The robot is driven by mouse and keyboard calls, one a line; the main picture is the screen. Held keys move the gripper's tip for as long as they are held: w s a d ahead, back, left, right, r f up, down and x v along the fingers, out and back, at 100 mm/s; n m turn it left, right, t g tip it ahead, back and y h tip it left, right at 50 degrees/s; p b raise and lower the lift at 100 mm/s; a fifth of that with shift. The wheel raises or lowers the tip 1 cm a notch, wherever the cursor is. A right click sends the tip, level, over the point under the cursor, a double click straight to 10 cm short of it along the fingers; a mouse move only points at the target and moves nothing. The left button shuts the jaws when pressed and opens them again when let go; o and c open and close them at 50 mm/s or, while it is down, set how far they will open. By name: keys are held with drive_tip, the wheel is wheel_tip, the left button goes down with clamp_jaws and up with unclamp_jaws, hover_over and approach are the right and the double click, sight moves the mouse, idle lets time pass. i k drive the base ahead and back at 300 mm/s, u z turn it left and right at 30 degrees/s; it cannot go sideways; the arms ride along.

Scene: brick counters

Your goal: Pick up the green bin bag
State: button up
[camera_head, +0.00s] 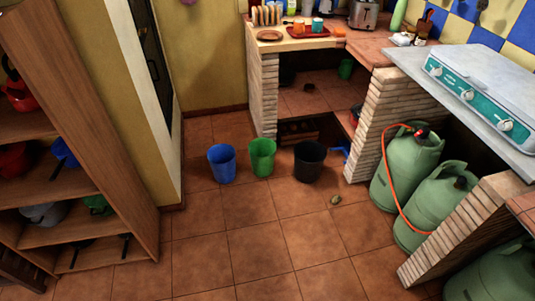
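A green bin (262,157) stands upright on the tiled floor between a blue bin (222,164) on its left and a black bin (309,161) on its right. I cannot tell whether a separate green bag lines the green bin. A small olive-green object (336,199) lies on the floor in front of the black bin, too small to identify. My gripper is not in view.
Brick counters (378,120) stand behind and to the right, with green gas cylinders (408,165) and an orange hose beneath. A wooden shelf (120,190) with pans fills the left. The tiled floor (258,245) in front of the bins is mostly clear.

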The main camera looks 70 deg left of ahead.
sight(262, 149)
drive_tip(key=u, duration=2.8)
